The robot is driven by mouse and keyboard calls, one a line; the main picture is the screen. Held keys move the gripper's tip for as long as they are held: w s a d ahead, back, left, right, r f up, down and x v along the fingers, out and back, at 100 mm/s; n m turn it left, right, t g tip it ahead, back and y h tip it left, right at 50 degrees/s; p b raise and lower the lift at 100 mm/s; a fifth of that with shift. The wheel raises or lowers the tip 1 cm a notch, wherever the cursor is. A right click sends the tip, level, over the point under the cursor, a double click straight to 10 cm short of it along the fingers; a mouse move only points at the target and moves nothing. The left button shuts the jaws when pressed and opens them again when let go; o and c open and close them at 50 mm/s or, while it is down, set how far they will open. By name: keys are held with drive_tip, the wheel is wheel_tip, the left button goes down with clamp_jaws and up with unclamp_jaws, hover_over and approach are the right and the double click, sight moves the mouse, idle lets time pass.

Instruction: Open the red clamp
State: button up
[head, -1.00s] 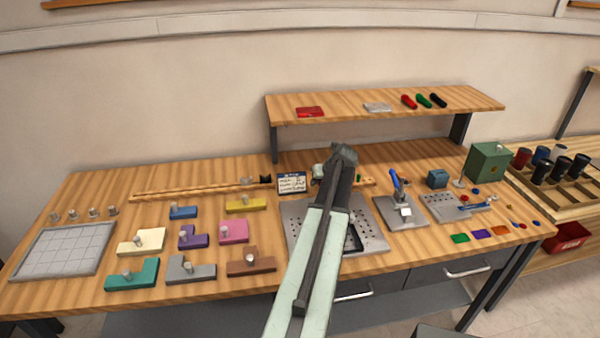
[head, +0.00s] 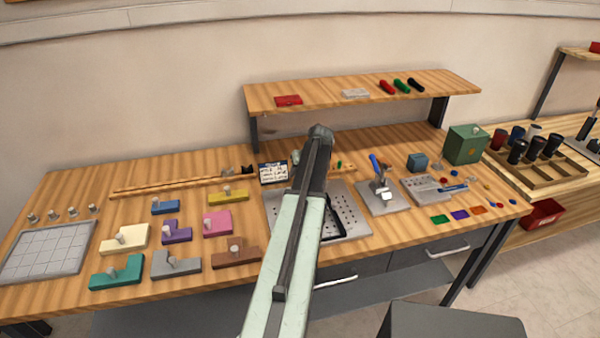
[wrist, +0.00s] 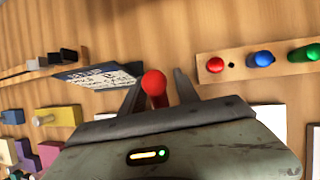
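In the wrist view, a red rounded handle (wrist: 154,84), which looks like the red clamp's lever, stands between the two fingers of my gripper (wrist: 158,78). The fingers are apart, with a gap visible beside the handle, so my gripper looks open around it. The clamp's body is hidden below by my gripper housing. In the head view, my gripper (head: 318,138) is over the perforated metal plate (head: 350,217), and my arm hides the red handle.
A small sign (head: 272,173) stands just left of my gripper. A blue-handled clamp (head: 376,166) on its own plate is to the right. A wooden strip with coloured knobs (wrist: 240,65) lies right in the wrist view. A shelf (head: 318,101) runs behind.

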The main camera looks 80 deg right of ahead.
drive_tip(key=p+v, duration=0.7)
drive_tip(key=shift+a+r, duration=0.1)
drive_tip(key=shift+r, duration=0.25)
drive_tip(key=shift+s+a+r, duration=0.1)
drive_tip(key=shift+r, duration=0.05)
